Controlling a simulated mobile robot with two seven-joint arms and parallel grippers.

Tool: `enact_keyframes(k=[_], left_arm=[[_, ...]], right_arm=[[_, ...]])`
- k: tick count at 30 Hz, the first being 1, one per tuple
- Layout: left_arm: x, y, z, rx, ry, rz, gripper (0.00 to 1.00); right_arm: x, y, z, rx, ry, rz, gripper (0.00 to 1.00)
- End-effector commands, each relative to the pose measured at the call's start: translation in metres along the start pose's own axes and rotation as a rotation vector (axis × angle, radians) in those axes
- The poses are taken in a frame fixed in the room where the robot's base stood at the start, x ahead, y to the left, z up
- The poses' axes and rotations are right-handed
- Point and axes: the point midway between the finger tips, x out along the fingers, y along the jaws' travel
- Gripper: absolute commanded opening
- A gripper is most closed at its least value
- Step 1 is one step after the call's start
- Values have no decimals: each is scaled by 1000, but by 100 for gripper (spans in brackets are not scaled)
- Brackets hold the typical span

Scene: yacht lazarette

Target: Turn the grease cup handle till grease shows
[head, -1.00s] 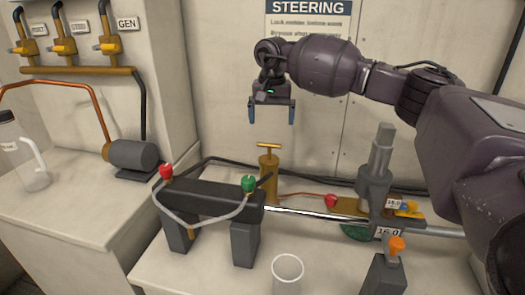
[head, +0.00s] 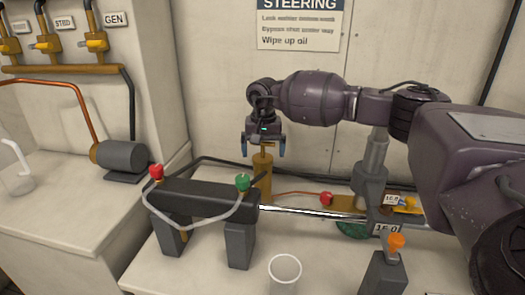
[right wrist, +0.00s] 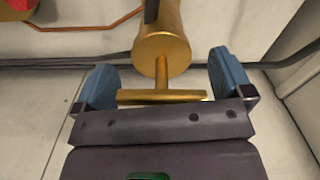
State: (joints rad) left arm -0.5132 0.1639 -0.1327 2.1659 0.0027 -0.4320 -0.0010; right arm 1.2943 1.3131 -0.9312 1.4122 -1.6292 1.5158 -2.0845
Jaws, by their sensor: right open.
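The grease cup is a brass cylinder (head: 263,184) standing upright behind the dark steering ram block, with a brass T-handle on top. In the right wrist view the T-handle bar (right wrist: 162,97) lies between the two blue fingers, with the cup body (right wrist: 163,42) beyond it. My right gripper (head: 263,151) points down over the cup and is open, one finger off each end of the bar with a gap at both sides. In the head view the gripper hides most of the handle. No grease is visible on the cup. My left gripper is not in view.
A dark cylinder block (head: 202,199) with a red valve (head: 156,171) and a green valve (head: 242,182) stands in front of the cup. A clear beaker (head: 285,272) stands at the front. A grey post (head: 371,165) stands to the right. A black hose runs behind.

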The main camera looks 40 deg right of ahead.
Motion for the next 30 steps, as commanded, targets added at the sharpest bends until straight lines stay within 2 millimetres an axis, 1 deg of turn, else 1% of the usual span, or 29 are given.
enact_keyframes(k=[9, 11, 15, 16, 25, 30], left_arm=[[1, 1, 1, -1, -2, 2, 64], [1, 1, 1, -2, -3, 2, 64], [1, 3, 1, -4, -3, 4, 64], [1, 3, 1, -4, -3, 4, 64], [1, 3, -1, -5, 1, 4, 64], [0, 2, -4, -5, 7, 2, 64]], right_arm=[[2, 0, 0, 0, 1, -1, 98], [2, 0, 0, 0, 1, -1, 89], [2, 0, 0, 1, 0, 0, 67], [2, 0, 0, 1, 0, 0, 64], [1, 1, 0, 33, 1, 0, 64], [0, 1, 0, 113, 1, 0, 64]])
